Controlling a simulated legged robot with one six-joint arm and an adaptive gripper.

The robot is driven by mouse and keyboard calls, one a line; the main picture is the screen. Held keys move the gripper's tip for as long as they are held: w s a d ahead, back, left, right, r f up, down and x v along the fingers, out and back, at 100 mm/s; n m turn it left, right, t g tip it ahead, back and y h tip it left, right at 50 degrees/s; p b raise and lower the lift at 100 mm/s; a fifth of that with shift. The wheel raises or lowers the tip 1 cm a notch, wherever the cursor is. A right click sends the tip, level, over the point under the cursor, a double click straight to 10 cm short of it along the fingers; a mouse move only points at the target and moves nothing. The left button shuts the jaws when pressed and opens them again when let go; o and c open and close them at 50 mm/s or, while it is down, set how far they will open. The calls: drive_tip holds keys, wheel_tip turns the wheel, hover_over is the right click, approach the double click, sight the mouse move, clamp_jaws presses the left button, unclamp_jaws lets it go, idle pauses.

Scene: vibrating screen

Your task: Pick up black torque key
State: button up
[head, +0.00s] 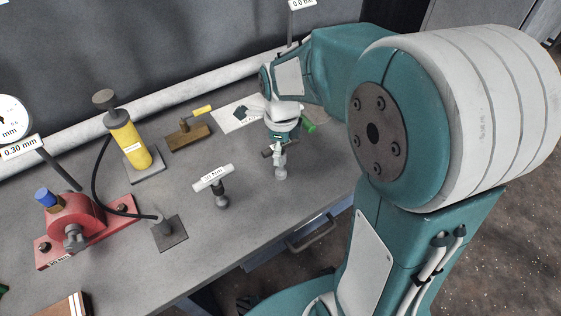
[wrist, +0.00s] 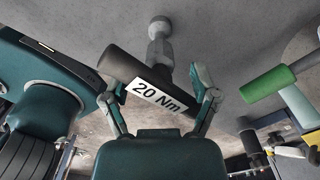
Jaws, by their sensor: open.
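The black torque key (wrist: 122,66) has a dark T-shaped handle with a white "20 Nm" label, and its grey shaft and round end point away from me in the wrist view. My gripper (wrist: 163,88) is open, with one finger towards each side of the handle; I cannot tell whether either finger touches it. In the head view the torque key (head: 281,170) stands upright on the bench, its handle partly hidden below my gripper (head: 280,143).
A white-handled torque key (head: 213,179) stands to the left on the grey bench (head: 245,235). A green-handled tool (wrist: 270,83) is close on the right. A yellow cylinder pump (head: 128,142), a red device (head: 75,222) and a wooden block (head: 188,136) stand further left.

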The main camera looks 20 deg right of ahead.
wheel_tip(320, 180, down, 2)
drive_tip(key=shift+f, duration=0.1)
drive_tip(key=shift+c, duration=0.3)
clamp_jaws()
